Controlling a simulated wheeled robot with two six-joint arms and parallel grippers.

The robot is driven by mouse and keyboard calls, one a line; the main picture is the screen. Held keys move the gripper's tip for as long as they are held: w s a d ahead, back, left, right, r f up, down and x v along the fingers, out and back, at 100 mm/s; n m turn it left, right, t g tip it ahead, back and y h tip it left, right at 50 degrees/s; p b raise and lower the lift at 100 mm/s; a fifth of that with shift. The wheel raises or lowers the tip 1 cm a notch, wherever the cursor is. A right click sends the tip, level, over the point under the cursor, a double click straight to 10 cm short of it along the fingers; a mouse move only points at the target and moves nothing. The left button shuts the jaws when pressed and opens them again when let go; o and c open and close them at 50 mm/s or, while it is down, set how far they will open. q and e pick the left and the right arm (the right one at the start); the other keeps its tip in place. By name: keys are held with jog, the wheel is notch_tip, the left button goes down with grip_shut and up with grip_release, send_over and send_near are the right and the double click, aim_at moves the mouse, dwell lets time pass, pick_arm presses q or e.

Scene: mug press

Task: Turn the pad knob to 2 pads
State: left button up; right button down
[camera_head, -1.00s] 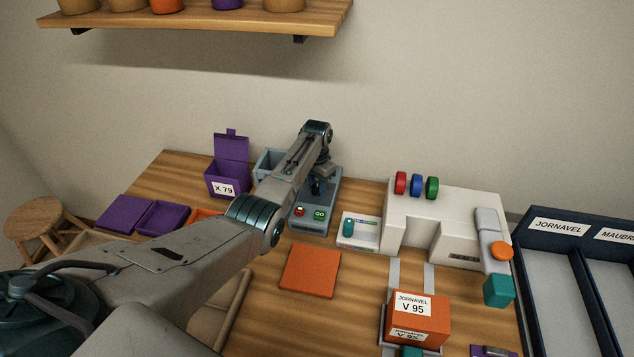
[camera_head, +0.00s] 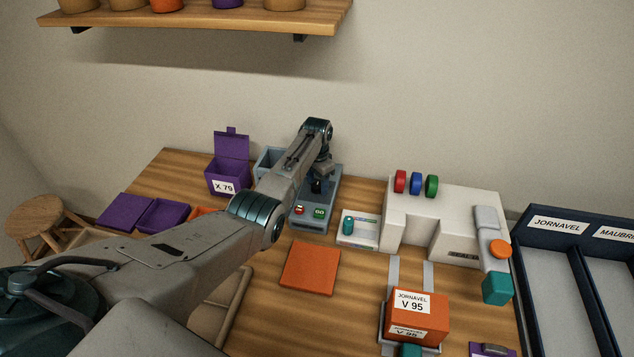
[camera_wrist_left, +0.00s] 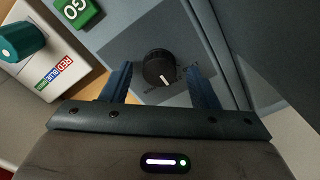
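The black pad knob (camera_wrist_left: 158,68) with a white pointer line stands on the blue-grey press (camera_head: 310,222). In the left wrist view the line points toward the gripper's palm, slightly right of straight down. My left gripper (camera_wrist_left: 159,77) is open, with one dark blue finger on each side of the knob and visible gaps between. In the head view my left gripper (camera_head: 317,186) is over the press, and the arm hides the knob there. The pad markings around the knob cannot be read. My right gripper is not in view.
A green GO button (camera_head: 319,213) and a red button (camera_head: 300,210) are on the press front. A white unit with a teal knob (camera_head: 348,226) is to the right. A purple box (camera_head: 228,178) stands to the left.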

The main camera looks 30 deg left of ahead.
aim_at(317, 185)
pick_arm(q)
notch_tip(317, 185, up, 11)
jog(key=b, duration=0.2)
jog(key=shift+f, duration=0.15)
dwell(0.4)
